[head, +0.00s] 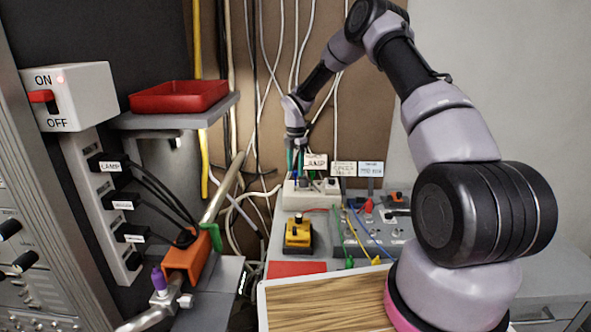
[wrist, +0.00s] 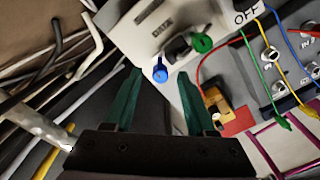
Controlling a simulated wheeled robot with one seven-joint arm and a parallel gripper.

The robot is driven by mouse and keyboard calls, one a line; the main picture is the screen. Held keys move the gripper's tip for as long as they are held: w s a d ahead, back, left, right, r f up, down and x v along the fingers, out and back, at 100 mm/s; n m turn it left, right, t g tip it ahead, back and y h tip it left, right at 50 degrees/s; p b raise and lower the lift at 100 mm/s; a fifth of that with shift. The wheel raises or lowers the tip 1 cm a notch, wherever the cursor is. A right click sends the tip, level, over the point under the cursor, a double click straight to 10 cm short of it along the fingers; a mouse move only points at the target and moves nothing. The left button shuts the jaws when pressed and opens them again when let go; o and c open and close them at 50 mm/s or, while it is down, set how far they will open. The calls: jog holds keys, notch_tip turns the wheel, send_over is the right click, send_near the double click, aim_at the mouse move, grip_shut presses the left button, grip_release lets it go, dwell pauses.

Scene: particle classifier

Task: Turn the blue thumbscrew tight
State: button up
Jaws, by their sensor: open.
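The blue thumbscrew (wrist: 160,73) stands out from the face of a beige box (wrist: 138,32) in the wrist view. A green knob (wrist: 202,43) and a dark part lie beside it. My gripper (wrist: 158,76) is open, with its two green fingers apart. In the wrist view the blue thumbscrew appears between the fingertips, and nothing is held. I cannot tell how far the tips are from it in depth. In the head view my gripper (head: 295,160) hangs just above the beige box (head: 311,197), and the thumbscrew is too small to make out clearly.
A yellow block (head: 298,235) and a grey panel with coloured wires (head: 375,235) stand in front. Hanging cables (head: 297,60) run behind my arm.

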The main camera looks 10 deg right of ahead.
jog(key=shift+f, duration=0.3)
grip_shut()
